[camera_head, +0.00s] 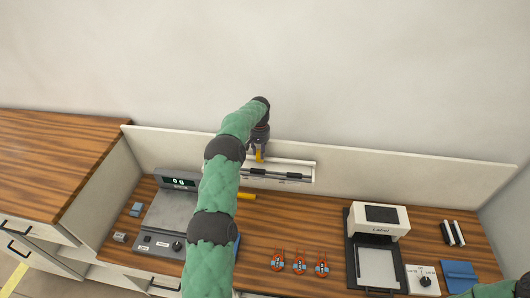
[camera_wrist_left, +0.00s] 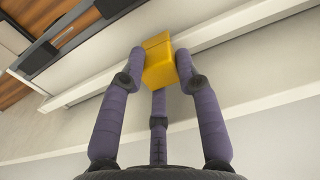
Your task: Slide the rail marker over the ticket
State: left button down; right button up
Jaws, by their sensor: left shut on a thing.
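The yellow rail marker (camera_head: 259,156) is on the upper white rail (camera_head: 290,163) on the back panel. In the left wrist view the yellow block (camera_wrist_left: 159,62) sits between the finger tips, against the white rail (camera_wrist_left: 235,32). My left gripper (camera_head: 260,146) is shut on it, fingers on both sides. Dark strips (camera_head: 292,175) lie along the lower rail just below; which is the ticket I cannot tell. In the left wrist view a dark piece (camera_wrist_left: 40,57) shows at upper left. My right gripper is not in view; only a bit of that arm shows at lower right.
A scale (camera_head: 170,222) with a lit display stands at left, partly behind my left arm. A yellow stick (camera_head: 246,196) lies on the bench. Several red-and-blue clips (camera_head: 299,264) are in front. A label printer (camera_head: 379,222) stands right, near a blue pad (camera_head: 460,276).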

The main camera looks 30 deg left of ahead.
pick_arm(q)
jog(key=c, duration=1.2)
grip_release()
jog(key=shift+o, duration=0.2)
notch_tip(320, 180, up, 12)
jog(key=shift+f, duration=0.15)
